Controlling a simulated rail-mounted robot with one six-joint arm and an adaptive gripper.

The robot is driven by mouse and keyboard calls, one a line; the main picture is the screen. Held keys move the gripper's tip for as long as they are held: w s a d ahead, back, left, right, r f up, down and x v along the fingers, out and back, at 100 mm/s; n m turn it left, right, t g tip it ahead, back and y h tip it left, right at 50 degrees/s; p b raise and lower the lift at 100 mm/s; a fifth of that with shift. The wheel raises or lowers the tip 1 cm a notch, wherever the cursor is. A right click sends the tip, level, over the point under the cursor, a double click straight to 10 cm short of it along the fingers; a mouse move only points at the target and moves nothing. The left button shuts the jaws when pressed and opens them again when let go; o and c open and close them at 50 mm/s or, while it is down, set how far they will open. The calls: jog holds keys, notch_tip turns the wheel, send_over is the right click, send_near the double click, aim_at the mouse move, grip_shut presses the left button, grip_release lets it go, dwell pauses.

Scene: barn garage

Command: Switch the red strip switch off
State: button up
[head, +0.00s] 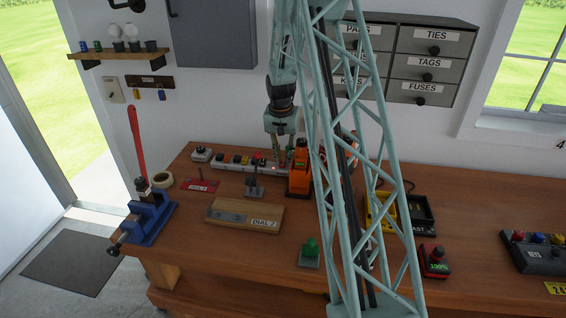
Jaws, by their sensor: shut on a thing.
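A white power strip (231,166) lies along the back of the workbench near the wall. Small red, yellow and dark parts sit on it, too small to tell apart well; a small red light shows near its right end. My gripper (279,159) points down at the right end of the strip, fingers close together and shut at its top. Which part lies between the fingertips is too small to see. The position of the red switch cannot be made out.
An orange device (299,184) stands close to the right of my gripper. A small grey stand (254,190) is in front of the strip. A wooden DIAL 2 board (232,210), blue vise (148,217) and green block (310,252) stand nearer the front.

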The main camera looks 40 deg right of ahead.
jog(key=shift+s+a+t+h+b, duration=0.2)
jog(key=shift+t+h+b, duration=0.6)
jog(key=shift+b, duration=2.9)
jog(key=o, duration=0.9)
jog(key=shift+c, duration=0.2)
jog(key=shift+r, duration=0.2)
jog(key=v, duration=1.1)
jog(key=shift+a+r, duration=0.2)
jog(key=shift+r, duration=0.15)
